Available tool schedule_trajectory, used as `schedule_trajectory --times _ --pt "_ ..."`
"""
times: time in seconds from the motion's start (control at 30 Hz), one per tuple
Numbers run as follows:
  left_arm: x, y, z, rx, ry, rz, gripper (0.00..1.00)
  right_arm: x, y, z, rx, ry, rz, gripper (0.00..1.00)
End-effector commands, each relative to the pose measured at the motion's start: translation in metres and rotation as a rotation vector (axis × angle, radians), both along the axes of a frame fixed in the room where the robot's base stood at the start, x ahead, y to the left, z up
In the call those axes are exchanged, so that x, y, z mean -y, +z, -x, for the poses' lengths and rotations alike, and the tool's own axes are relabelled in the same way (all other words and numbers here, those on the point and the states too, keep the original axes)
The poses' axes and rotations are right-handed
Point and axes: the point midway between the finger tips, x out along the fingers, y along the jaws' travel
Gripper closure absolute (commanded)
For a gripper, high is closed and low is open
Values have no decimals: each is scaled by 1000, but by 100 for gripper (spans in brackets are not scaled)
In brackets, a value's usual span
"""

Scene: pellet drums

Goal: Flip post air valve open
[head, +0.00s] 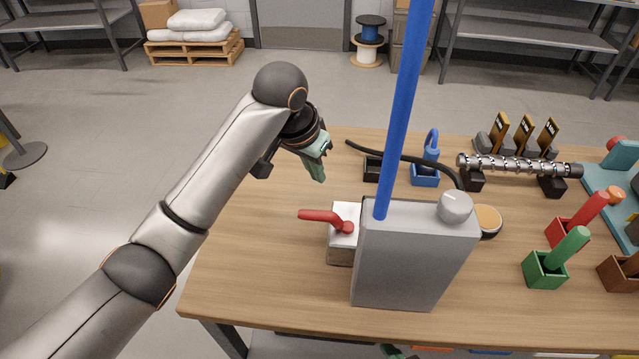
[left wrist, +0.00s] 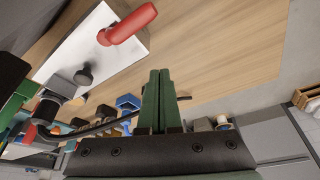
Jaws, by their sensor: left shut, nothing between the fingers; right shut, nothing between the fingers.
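The air valve has a red lever handle (head: 323,217) that points left from its pivot on a white and brown block (head: 341,256). The block stands against the left side of a grey box (head: 410,265) with a blue post (head: 403,110) rising from it. My left gripper (head: 318,172) is shut and empty, above the table behind the lever and not touching it. In the left wrist view its green fingers (left wrist: 154,98) are together, and the red lever (left wrist: 128,24) is at the top left, on the white block face (left wrist: 92,50).
The wooden table (head: 255,275) is clear to the left of the valve. A black hose (head: 400,156) curves behind the grey box.

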Motion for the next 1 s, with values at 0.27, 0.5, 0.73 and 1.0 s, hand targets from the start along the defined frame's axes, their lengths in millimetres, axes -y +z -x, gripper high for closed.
schedule_trajectory --times 0.27,0.5,0.73,1.0 --pt "-3 51 18 3 -1 2 100 -2 -7 4 -9 1 -3 100" --pt "-5 64 23 0 1 0 100 -2 -7 4 -9 1 -3 100" --pt "-4 64 23 0 1 0 100 -2 -7 4 -8 1 -3 100" --pt "-5 63 23 0 1 0 100 -2 -6 2 -6 1 -2 100"
